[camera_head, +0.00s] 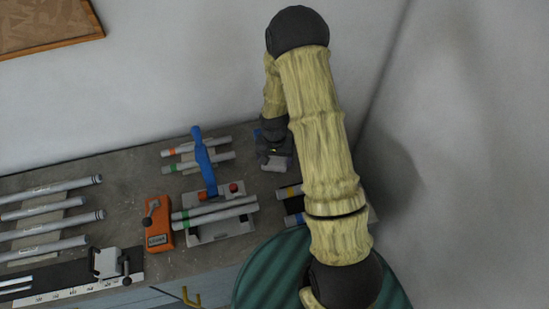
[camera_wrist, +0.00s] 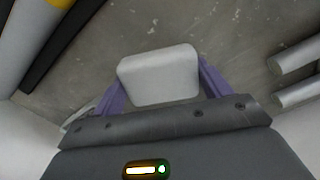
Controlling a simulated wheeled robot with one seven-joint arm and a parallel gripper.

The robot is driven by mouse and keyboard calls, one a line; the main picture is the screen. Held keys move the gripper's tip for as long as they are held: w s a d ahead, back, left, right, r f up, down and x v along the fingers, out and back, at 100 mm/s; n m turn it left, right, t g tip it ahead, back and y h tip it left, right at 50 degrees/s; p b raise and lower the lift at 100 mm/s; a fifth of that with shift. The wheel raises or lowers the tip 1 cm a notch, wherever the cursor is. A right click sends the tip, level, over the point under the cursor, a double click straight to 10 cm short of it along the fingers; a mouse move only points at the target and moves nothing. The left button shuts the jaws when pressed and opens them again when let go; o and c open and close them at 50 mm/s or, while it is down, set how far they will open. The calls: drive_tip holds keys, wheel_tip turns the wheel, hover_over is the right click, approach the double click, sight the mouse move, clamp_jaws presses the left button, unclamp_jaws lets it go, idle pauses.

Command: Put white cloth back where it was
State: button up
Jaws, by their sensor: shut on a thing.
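The white cloth (camera_wrist: 158,75) shows as a pale folded block with rounded corners in the wrist view. My gripper (camera_wrist: 160,84) is shut on it, with one purple finger on each side. In the head view my gripper (camera_head: 272,148) hangs over the back right of the grey bench, and the cloth (camera_head: 277,164) shows small and pale below it. The bench surface shows beyond the cloth; I cannot tell whether the cloth touches it. My arm hides part of the bench's right end.
A jig with a blue upright clamp (camera_head: 204,165) and grey tubes stands left of my gripper. An orange box (camera_head: 158,222) is beside it. Several tubes (camera_head: 45,210) lie at the left. A green round top (camera_head: 265,275) is in front. A wall is behind.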

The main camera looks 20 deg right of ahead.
sight(275, 160)
drive_tip(key=shift+f, duration=0.15)
drive_tip(key=o, duration=1)
drive_tip(key=shift+c, duration=0.2)
wheel_tip(275, 160, up, 12)
drive_tip(key=b, duration=0.3)
drive_tip(key=shift+r, duration=0.2)
